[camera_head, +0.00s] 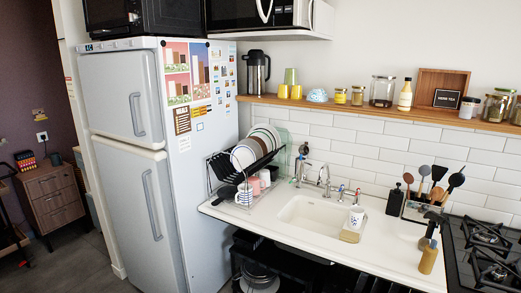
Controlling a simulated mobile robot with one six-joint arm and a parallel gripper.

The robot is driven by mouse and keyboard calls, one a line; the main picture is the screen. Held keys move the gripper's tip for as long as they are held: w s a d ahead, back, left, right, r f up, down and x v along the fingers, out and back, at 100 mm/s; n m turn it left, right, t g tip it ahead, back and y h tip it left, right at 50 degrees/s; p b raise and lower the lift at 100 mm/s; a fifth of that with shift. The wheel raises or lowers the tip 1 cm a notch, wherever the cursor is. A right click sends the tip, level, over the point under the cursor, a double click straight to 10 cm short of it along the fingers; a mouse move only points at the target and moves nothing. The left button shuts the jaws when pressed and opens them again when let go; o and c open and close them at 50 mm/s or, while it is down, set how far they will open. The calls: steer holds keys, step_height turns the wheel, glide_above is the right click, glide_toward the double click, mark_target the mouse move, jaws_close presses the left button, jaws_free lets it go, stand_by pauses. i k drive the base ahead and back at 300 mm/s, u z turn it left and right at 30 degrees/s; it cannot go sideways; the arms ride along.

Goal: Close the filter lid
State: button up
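I cannot make out any filter or filter lid in the head view, so I cannot tell whether a lid is open or shut. The white sink (309,213) is set in the white counter. Behind it stand a chrome tap (325,178) and smaller fittings. No part of my gripper shows.
A white fridge (128,170) stands left of the counter, with a dish rack (222,168) of plates and mugs beside it. A white cup (357,217) stands by the sink. A tan bottle (428,261) stands near the black gas hob (485,250). A wooden shelf (350,105) holds jars.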

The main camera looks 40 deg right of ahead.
mark_target(305, 149)
steer(key=u, duration=1.25)
steer(key=k, duration=0.1)
steer(key=z, duration=2.7)
